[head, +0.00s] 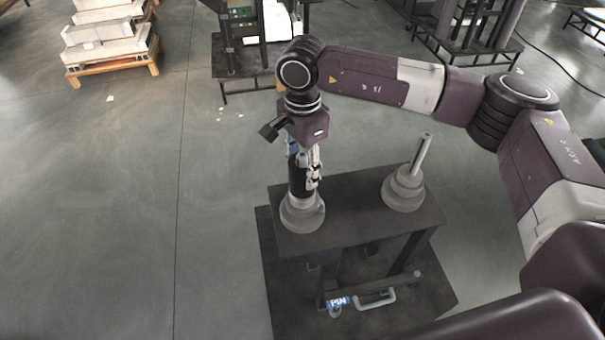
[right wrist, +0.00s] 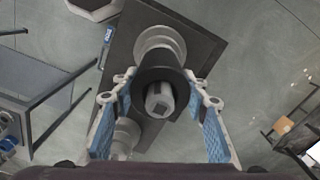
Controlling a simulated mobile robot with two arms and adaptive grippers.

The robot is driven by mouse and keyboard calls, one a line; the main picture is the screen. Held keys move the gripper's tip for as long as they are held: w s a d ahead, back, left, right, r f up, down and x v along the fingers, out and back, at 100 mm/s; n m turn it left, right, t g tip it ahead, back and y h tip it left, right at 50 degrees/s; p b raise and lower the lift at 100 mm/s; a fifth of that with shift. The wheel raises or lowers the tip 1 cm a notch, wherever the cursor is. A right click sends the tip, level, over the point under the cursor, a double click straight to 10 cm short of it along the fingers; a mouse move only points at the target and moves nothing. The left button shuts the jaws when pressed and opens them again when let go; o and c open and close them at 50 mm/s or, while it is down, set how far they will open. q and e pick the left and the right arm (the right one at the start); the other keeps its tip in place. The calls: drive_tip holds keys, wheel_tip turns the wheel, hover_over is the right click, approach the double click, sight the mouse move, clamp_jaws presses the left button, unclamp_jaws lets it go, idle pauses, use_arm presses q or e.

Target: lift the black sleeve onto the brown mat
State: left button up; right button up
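The black sleeve (head: 300,180) stands upright around the left post of a dark stand, above a stepped grey base (head: 302,214). My right gripper (head: 305,165) points down at it from above. In the right wrist view the sleeve (right wrist: 161,72) lies between the two blue-padded fingers, with the grey post end (right wrist: 160,98) showing inside its near opening. The fingertips are close to the sleeve's sides; I cannot tell whether they press on it. I cannot make out a brown mat in either view. My left gripper is not in view.
The dark stand (head: 345,205) has a second stepped base (head: 403,188) with a bare, tilted-looking grey post (head: 422,155) on the right. A blue PIN label (head: 338,302) and a grey handle (head: 376,299) sit low in front. A loaded pallet (head: 112,62) stands far left. Open floor lies left.

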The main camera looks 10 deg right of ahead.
drive_tip(key=c, duration=0.5)
drive_tip(key=shift+o, duration=0.2)
drive_tip(key=shift+w+r, duration=0.1)
drive_tip(key=shift+r, duration=0.35)
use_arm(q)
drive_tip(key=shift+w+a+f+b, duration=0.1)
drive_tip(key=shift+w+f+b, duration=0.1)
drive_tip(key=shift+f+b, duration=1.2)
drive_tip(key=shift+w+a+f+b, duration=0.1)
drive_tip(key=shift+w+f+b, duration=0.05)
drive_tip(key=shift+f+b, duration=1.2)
use_arm(e)
wheel_tip(320, 180, up, 20)
drive_tip(key=shift+f, duration=0.2)
